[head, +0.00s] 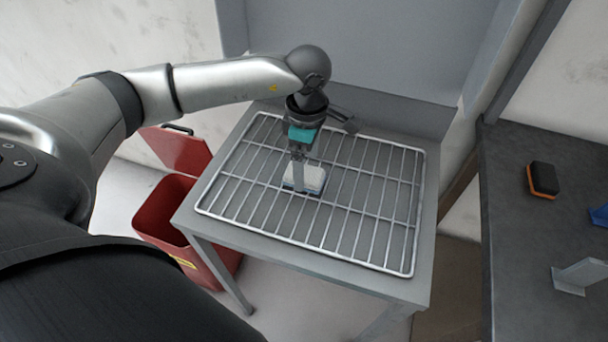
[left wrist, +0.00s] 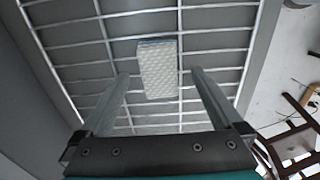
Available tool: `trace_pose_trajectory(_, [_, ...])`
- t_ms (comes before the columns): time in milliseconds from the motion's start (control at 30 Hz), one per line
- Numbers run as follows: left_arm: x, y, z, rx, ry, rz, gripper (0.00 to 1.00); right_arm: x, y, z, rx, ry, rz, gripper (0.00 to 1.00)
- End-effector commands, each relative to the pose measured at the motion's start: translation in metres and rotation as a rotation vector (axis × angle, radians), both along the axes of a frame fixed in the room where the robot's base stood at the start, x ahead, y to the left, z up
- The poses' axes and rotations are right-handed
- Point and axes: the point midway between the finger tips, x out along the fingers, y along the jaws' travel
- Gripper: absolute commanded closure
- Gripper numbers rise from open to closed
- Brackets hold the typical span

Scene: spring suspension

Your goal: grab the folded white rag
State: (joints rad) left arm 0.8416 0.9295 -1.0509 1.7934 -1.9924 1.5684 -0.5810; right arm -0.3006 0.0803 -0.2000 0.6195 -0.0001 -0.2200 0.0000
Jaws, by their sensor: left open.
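The folded white rag (head: 312,178) lies on a wire rack (head: 399,214) on a grey metal table, with a darker bluish layer along its lower edge. In the left wrist view the rag (left wrist: 158,72) is a pale, textured block near the middle of the picture. My left gripper (head: 298,172) points down at the rag, and a finger hides part of it in the head view. In the left wrist view its two fingers are spread apart, one toward each side of the rag, with nothing held between them. I cannot tell how high the fingertips are above the rack.
A red bin (head: 215,262) with its lid raised stands left of the table. A dark bench (head: 530,215) on the right holds a black and orange block (head: 543,179), a blue object (head: 600,215) and a grey metal bracket (head: 580,275). The rest of the rack is bare.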

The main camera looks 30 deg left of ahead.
Motion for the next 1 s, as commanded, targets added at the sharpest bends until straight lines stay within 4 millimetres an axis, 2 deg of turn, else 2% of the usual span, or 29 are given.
trace_pose_trajectory(100, [0.001, -0.001, -0.018, 0.0, 0.002, 0.001, 0.0, 0.0, 0.0, -0.001, 0.0, 0.0, 0.0, 0.5])
trace_pose_trajectory(200, [0.001, -0.001, -0.026, 0.0, 0.002, 0.0, 0.0, 0.0, 0.0, -0.002, 0.0, 0.0, 0.0, 0.5])
trace_pose_trajectory(467, [0.002, -0.001, -0.028, 0.0, 0.0, -0.001, 0.01, 0.001, 0.0, -0.002, 0.0, -0.001, 0.0, 0.5])
trace_pose_trajectory(1000, [0.002, -0.001, -0.027, 0.0, 0.0, 0.0, 0.62, 0.001, 0.0, -0.002, 0.0, -0.001, 0.0, 0.5])
